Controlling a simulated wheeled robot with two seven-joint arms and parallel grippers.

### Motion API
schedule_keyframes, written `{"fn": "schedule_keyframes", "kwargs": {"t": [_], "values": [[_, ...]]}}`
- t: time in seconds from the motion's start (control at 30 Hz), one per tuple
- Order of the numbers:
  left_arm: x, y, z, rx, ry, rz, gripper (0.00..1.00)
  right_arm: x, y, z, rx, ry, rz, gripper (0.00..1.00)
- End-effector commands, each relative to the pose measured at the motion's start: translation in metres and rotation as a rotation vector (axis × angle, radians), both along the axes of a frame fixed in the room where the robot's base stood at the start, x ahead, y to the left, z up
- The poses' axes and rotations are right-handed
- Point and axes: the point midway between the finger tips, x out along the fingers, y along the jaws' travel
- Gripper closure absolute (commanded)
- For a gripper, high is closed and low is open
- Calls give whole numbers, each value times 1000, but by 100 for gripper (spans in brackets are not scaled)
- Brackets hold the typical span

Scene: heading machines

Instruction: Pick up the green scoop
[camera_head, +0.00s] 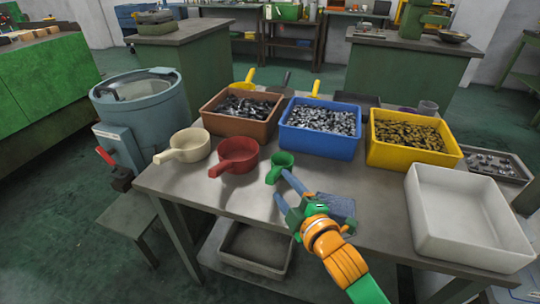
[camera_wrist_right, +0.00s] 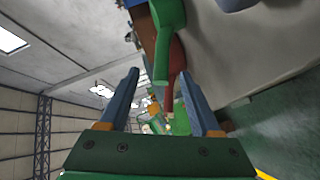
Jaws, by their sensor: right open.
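The small green scoop (camera_head: 284,160) stands on the metal table, in front of the blue bin, with its handle pointing toward the front left. My right gripper (camera_head: 281,186) is open and empty, its two blue fingers apart just in front of the scoop, near its handle. In the right wrist view the scoop (camera_wrist_right: 168,18) is at the top centre. Its handle reaches down to between the open fingertips (camera_wrist_right: 159,74); I cannot tell whether they touch it. My left gripper is not in view.
A red scoop (camera_head: 240,152) and a cream scoop (camera_head: 193,143) stand to the left. Brown (camera_head: 235,123), blue (camera_head: 318,142) and yellow (camera_head: 405,154) bins of parts line the back. An empty white bin (camera_head: 440,239) is at the right. A dark blue object (camera_head: 341,207) lies beside my gripper.

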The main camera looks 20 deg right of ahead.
Motion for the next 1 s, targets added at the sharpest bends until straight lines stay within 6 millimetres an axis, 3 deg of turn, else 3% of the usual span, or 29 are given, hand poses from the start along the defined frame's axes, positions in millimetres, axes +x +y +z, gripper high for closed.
{"fn": "schedule_keyframes", "kwargs": {"t": [0.17, 0.5, 0.7, 0.73, 0.97, 1.0], "values": [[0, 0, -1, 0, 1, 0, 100, 12, 1, -3, 1, 1, -2, 36], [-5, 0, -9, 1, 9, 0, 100, 67, 4, -21, 1, 1, -1, 36], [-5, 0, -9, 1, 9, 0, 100, 69, 4, -21, 1, 2, 1, 36], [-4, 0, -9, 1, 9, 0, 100, 69, 4, -20, 1, 2, 1, 38], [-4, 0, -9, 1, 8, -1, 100, 68, 4, -21, 1, 2, 1, 100], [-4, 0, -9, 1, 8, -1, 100, 68, 4, -21, 1, 2, 1, 100]]}}
